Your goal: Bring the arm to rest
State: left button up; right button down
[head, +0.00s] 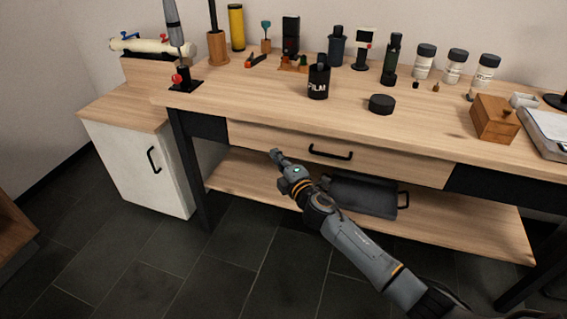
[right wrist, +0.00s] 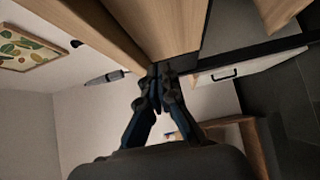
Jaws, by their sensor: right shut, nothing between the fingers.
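My right arm reaches in from the lower right of the head view. Its gripper (head: 274,154) is in front of the wooden table (head: 340,118), near the front of the drawer (head: 385,162) and left of the black drawer handle (head: 330,152). In the right wrist view the gripper (right wrist: 158,82) is shut with nothing between its fingers, and the table's underside and edge show beyond it. I cannot tell whether the fingertips touch the drawer front. My left gripper is not in view.
The tabletop holds a black film canister (head: 318,80), a black disc (head: 382,104), white-labelled jars (head: 424,62) and a small wooden box (head: 494,119). A lower shelf (head: 455,232) carries a dark case (head: 362,197). A white cabinet (head: 140,165) stands left. The dark floor in front is clear.

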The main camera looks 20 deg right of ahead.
jog(key=s+d+f+m+g+h, duration=0.2)
jog(key=s+f+m+g, duration=0.3)
jog(key=s+f, duration=0.5)
jog(key=s+d+f+m+g+h, duration=0.2)
jog(key=s+f+m+g+h, duration=0.1)
jog(key=s+f+m, duration=0.75)
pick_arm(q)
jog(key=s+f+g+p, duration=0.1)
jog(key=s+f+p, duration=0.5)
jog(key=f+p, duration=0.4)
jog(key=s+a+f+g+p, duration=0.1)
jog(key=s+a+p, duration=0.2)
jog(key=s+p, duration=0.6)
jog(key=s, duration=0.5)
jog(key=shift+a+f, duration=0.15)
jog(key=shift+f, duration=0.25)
pick_arm(e)
jog(key=s+f+g, duration=0.3)
jog(key=s+f, duration=0.2)
jog(key=s, duration=0.8)
jog(key=s+f+m+g+y, duration=0.1)
jog(key=s+f+g, duration=0.2)
jog(key=s, duration=1.1)
jog(key=s+f+m+g+y, duration=0.1)
jog(key=s+f, duration=0.6)
jog(key=s, duration=0.7)
jog(key=shift+s+d+f+g, duration=0.15)
jog(key=shift+s+d+g, duration=0.1)
jog(key=shift+g, duration=0.65)
